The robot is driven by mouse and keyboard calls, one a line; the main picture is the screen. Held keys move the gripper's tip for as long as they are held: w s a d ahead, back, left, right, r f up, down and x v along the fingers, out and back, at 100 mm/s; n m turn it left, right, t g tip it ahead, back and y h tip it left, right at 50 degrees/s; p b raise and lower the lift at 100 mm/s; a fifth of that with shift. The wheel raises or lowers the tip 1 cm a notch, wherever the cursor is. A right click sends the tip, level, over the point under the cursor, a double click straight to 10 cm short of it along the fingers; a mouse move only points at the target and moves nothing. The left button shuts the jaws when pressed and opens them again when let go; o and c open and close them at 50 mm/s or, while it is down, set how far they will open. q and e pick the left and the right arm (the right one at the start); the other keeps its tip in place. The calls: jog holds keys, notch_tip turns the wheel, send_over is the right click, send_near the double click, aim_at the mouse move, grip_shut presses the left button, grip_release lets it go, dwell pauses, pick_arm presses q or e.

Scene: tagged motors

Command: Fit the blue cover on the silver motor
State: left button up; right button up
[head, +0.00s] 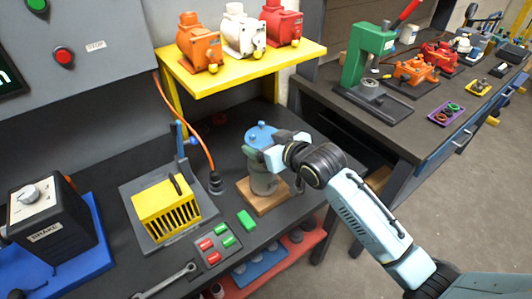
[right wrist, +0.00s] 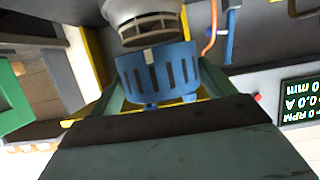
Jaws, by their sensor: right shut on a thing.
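The silver motor (head: 263,182) stands upright on a wooden block on the dark bench. The blue cover (head: 261,134) is at the motor's top end, in line with it. My right gripper (head: 272,155) is shut on the cover from the right side. In the right wrist view the slotted blue cover (right wrist: 158,72) sits between my fingers, and the vented end of the silver motor (right wrist: 148,25) is right against or very close to its rim. I cannot tell whether the cover is seated. My left gripper is not in view.
A yellow slotted housing (head: 167,210) stands left of the motor. A yellow shelf (head: 240,68) with orange, white and red motors is behind. A small green block (head: 246,220), a button panel (head: 216,243) and a wrench (head: 165,281) lie in front. A green press (head: 367,60) stands right.

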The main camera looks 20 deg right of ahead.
notch_tip(320, 180, down, 3)
jog(key=shift+w+f, duration=0.15)
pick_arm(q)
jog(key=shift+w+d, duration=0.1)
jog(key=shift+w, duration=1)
pick_arm(e)
jog(key=shift+f, duration=0.35)
jog(key=shift+f, duration=0.1)
jog(key=o, duration=0.7)
jog(key=shift+f, duration=0.15)
jog(key=o, duration=0.4)
jog(key=shift+r, duration=0.25)
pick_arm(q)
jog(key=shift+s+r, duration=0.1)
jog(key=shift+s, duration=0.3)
pick_arm(e)
jog(key=v, duration=1.2)
